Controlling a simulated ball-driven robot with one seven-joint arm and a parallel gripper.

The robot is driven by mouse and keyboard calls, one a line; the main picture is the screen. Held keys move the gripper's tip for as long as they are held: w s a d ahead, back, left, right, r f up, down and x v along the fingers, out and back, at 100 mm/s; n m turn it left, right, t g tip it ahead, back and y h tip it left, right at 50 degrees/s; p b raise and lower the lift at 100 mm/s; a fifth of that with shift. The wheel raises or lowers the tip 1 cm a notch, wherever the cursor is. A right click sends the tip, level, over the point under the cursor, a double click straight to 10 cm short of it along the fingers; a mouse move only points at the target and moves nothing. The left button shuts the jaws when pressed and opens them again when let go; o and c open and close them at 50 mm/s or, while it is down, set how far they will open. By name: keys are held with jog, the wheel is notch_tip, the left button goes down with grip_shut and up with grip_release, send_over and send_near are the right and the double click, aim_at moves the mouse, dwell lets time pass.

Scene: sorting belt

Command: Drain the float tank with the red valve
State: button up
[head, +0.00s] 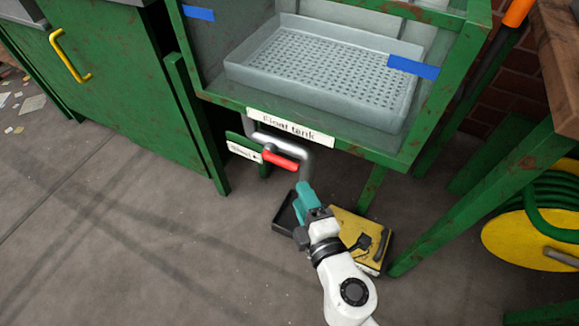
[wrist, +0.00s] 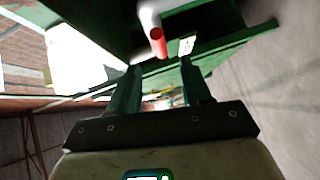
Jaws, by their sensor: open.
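The float tank (head: 225,102) is a green-framed, clear-fronted tank with a white "Float tank" label (head: 290,128) on its lower edge. The red valve handle (head: 281,160) sits on a bent grey pipe (head: 300,150) under the tank. In the wrist view the red handle (wrist: 157,42) shows end-on, just beyond and between the fingertips. My gripper (head: 303,188) is below and slightly right of the handle in the head view, with teal fingers. In the wrist view my gripper (wrist: 160,66) has its fingers apart with nothing between them. I cannot tell the exact gap to the handle.
A small white plate (head: 243,150) is left of the valve. A dark tray (head: 284,212) and a yellow object (head: 346,222) lie on the floor below.

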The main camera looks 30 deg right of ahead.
jog(key=w+d+f, duration=0.1)
jog(key=w, duration=0.8)
jog(key=shift+w+d+p, duration=0.25)
jog(key=shift+w+p, duration=0.05)
jog(key=shift+f, duration=0.1)
grip_shut()
